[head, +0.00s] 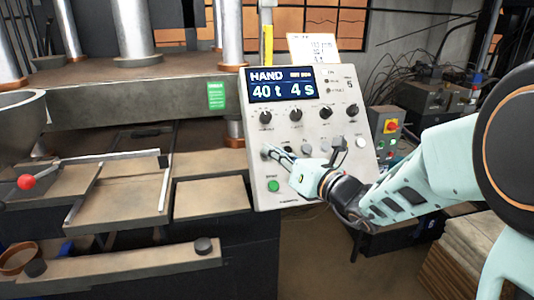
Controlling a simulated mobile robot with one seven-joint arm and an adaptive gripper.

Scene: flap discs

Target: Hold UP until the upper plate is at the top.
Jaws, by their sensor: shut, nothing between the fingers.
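The control panel (318,184) stands tilted in the middle, with a display (282,84) reading "HAND", "40 t" and "4 s". Below the display is a row of black knobs, then a lower row of controls partly covered by my gripper. My gripper (269,153) is shut, with its fingertips at the left end of that lower row. The UP control cannot be told by its label, and whether the tips touch a control is unclear. The press (135,101) stands at left with bright columns. I cannot make out which part is the upper plate.
A green button (273,185) sits low on the panel. A ball-ended red lever (27,182) and a metal tray (118,190) are at left. A box with a red button (390,127) stands right of the panel. My arm fills the right side.

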